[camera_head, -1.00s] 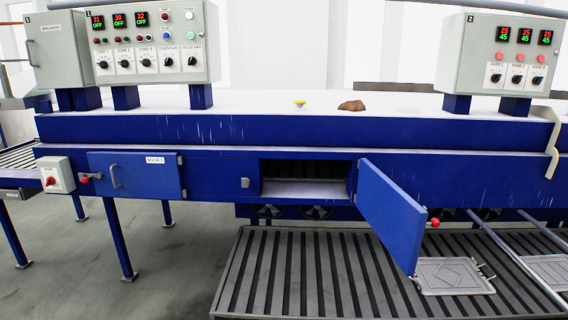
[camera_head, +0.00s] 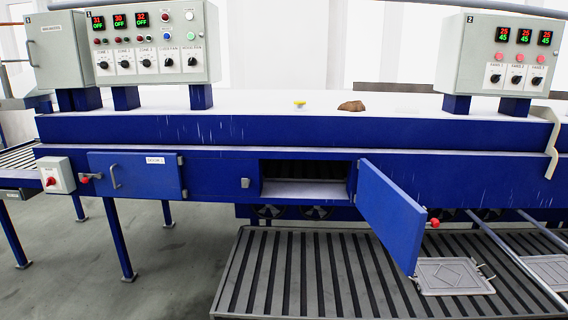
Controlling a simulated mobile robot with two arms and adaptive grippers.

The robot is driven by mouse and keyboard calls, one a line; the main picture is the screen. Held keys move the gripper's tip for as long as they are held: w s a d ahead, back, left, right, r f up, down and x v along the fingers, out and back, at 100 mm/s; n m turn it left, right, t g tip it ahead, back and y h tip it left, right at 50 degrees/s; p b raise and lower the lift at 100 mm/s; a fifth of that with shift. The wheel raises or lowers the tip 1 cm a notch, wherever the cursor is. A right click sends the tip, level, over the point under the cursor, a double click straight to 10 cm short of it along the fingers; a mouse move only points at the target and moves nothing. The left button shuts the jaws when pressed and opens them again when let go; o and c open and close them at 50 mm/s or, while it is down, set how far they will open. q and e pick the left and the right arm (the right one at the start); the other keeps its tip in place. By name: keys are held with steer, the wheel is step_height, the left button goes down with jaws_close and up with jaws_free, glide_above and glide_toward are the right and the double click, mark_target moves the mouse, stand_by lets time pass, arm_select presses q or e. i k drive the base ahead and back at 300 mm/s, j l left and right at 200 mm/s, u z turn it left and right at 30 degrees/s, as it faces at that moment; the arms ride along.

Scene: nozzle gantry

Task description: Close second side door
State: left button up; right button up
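The second side door (camera_head: 391,219) is a blue panel on the front of the long blue machine (camera_head: 215,175). It stands open, hinged at the right edge of a dark rectangular opening (camera_head: 305,178) and swung out toward me. A red knob (camera_head: 435,222) shows beside the door's outer face. A small latch (camera_head: 245,183) sits on the machine left of the opening. The first side door (camera_head: 135,175), with a handle and a label, is shut at the left. Neither of my grippers is in view.
A slatted dark platform (camera_head: 300,275) lies on the floor below the open door. A grey plate (camera_head: 455,276) and metal rails are at the right. Control boxes (camera_head: 155,45) and (camera_head: 500,55) stand on top. Grey floor (camera_head: 170,270) is clear at the left.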

mark_target(399, 221)
steer(key=z, duration=0.7)
